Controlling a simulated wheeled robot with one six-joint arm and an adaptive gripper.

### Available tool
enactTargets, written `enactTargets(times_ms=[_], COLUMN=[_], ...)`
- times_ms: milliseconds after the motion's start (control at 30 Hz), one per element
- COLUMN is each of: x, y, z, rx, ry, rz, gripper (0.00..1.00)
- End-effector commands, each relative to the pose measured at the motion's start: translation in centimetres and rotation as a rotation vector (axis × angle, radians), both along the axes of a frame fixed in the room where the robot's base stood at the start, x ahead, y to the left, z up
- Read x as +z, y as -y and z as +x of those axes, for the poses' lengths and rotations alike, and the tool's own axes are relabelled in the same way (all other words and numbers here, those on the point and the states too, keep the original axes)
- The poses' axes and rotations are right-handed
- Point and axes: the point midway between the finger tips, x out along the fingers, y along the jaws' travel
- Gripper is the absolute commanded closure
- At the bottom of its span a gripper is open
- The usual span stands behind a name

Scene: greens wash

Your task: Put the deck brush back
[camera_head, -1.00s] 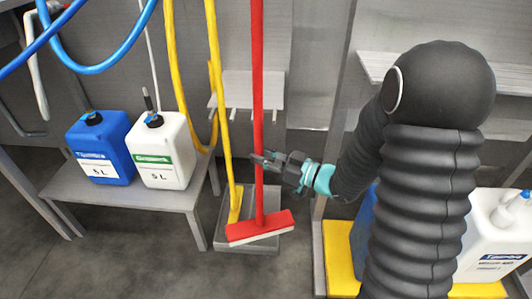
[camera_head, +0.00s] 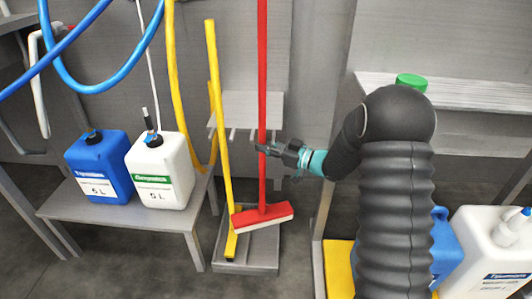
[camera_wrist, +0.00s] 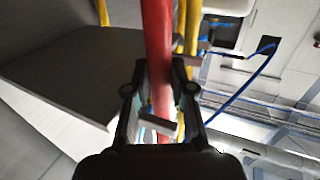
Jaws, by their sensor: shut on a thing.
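The deck brush, with a long red handle (camera_head: 262,100) and a red and white head (camera_head: 263,216), is upright in the head view. My gripper (camera_head: 268,150) is shut on the red handle, well above the head. In the wrist view the red handle (camera_wrist: 158,50) runs between the fingers of my gripper (camera_wrist: 160,105). The brush head shows over a grey floor tray (camera_head: 252,252); I cannot tell whether it touches it. A grey wall rack (camera_head: 250,104) with short prongs is behind the handle.
A yellow-handled tool (camera_head: 219,110) stands in the tray just left of the red handle. A low bench (camera_head: 112,212) at left bears a blue canister (camera_head: 97,168) and a white canister (camera_head: 160,170). A shelf (camera_head: 460,95) and more canisters are at right.

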Motion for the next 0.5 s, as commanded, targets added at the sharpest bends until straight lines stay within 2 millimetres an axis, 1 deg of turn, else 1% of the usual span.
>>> enactTargets(times_ms=[33,133,200,367,400,500], x=[-0.8,-2.1,-2.5,-2.4,-2.5,-2.5], y=[0.0,0.0,0.0,0.0,0.0,0.0], z=[0.0,0.0,0.0,0.0,0.0,0.0], rx=[0.0,-0.001,-0.001,-0.001,-0.001,-0.001], ry=[0.0,0.0,0.003,0.004,0.002,0.002], rz=[0.001,0.001,0.001,0.001,-0.001,-0.001], gripper=[0.98,0.98,0.98,0.98,0.75,0.52])
